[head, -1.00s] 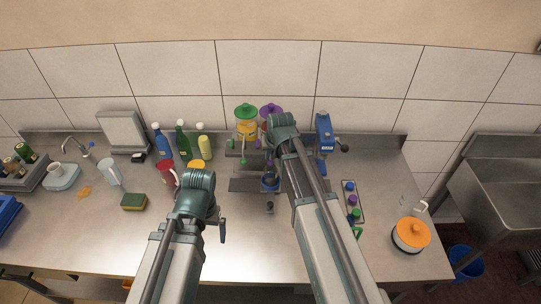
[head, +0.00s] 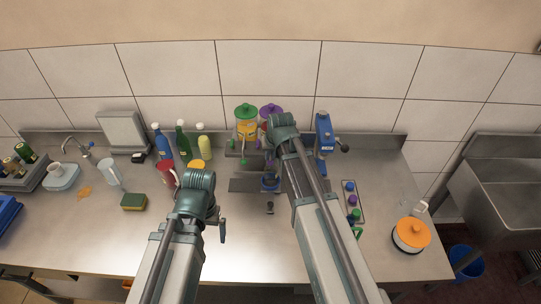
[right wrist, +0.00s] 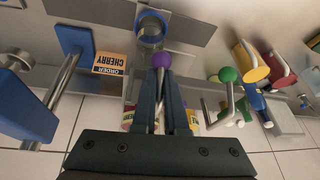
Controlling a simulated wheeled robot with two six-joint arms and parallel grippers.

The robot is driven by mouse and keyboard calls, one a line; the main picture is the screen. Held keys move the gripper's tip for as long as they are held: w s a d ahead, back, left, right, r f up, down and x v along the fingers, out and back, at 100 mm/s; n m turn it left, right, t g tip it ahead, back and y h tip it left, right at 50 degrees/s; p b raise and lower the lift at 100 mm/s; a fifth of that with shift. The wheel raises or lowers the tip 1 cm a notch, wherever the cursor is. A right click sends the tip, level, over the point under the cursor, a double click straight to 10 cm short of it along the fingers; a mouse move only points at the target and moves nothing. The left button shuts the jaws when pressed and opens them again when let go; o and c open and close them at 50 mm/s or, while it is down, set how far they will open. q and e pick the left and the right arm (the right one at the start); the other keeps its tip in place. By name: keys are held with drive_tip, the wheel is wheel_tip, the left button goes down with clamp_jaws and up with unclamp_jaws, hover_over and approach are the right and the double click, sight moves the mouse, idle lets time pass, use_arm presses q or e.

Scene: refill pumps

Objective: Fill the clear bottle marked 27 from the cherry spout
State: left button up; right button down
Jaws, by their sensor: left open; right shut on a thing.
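The clear bottle (right wrist: 150,32) stands under the pump stand, with blue showing at it; its number is not readable. In the head view it appears as a small blue-rimmed shape (head: 270,182). An order card reading CHERRY (right wrist: 109,63) is beside it in the right wrist view. My right gripper (right wrist: 160,82) is shut on the lever with the purple knob (right wrist: 161,60). The purple-lidded jar (head: 270,110) is partly hidden by my right wrist. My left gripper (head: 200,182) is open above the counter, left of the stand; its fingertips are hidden.
A green-lidded jar (head: 246,112) is beside the purple one, with a green-knobbed lever (right wrist: 229,74). A blue device (head: 324,133) stands right of the stand. Several bottles (head: 183,143), a red mug (head: 167,172) and a sponge (head: 133,202) are at left.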

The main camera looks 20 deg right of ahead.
sight(272, 162)
drive_tip(key=shift+s+f, duration=0.1)
drive_tip(key=shift+s, duration=0.1)
wheel_tip(272, 162, down, 4)
drive_tip(key=b, duration=0.4)
drive_tip(key=shift+f, duration=0.2)
drive_tip(key=shift+s+f+b, duration=0.15)
drive_tip(key=shift+s+b, duration=0.05)
drive_tip(key=shift+b, duration=0.35)
drive_tip(key=c, duration=0.9)
unclamp_jaws()
drive_tip(key=shift+w+f, duration=0.15)
drive_tip(key=shift+c, duration=0.2)
